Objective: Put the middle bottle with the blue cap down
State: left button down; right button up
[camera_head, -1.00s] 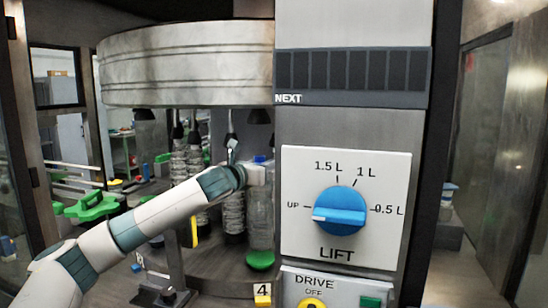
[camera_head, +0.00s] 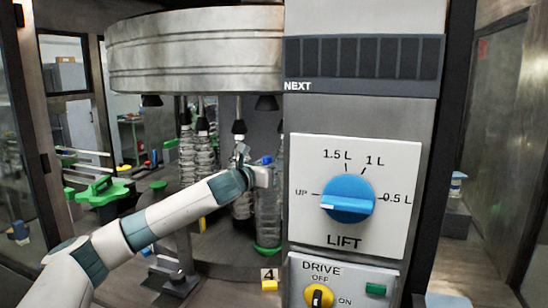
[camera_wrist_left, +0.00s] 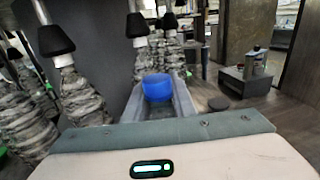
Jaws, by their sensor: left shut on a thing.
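The bottle with the blue cap (camera_head: 266,215) is clear and upright in the head view, beside the left edge of the control column. Its base is at a green disc (camera_head: 267,250) on the machine's table. My left gripper (camera_head: 264,174) is shut on its neck, just under the cap. In the left wrist view the blue cap (camera_wrist_left: 157,87) sits between the two fingers (camera_wrist_left: 160,108); the rest of the bottle is hidden below. Whether the base rests fully on the disc is hard to tell. My right gripper is not in view.
Other clear bottles (camera_head: 205,160) stand under black heads (camera_head: 239,127) left of and behind the held one. The column carries a blue LIFT knob (camera_head: 347,199) and a yellow DRIVE knob (camera_head: 318,296). A yellow station 4 marker (camera_head: 269,284) is in front.

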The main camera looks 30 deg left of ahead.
pick_arm(q)
jog(key=shift+r, duration=0.2)
jog(key=c, duration=1.5)
grip_release()
jog(key=shift+s+d+f, duration=0.1)
jog(key=shift+f, duration=0.05)
jog(key=shift+o, duration=0.2)
jog(key=s+b, duration=0.4)
jog(key=s, duration=0.8)
jog(key=shift+d, duration=0.25)
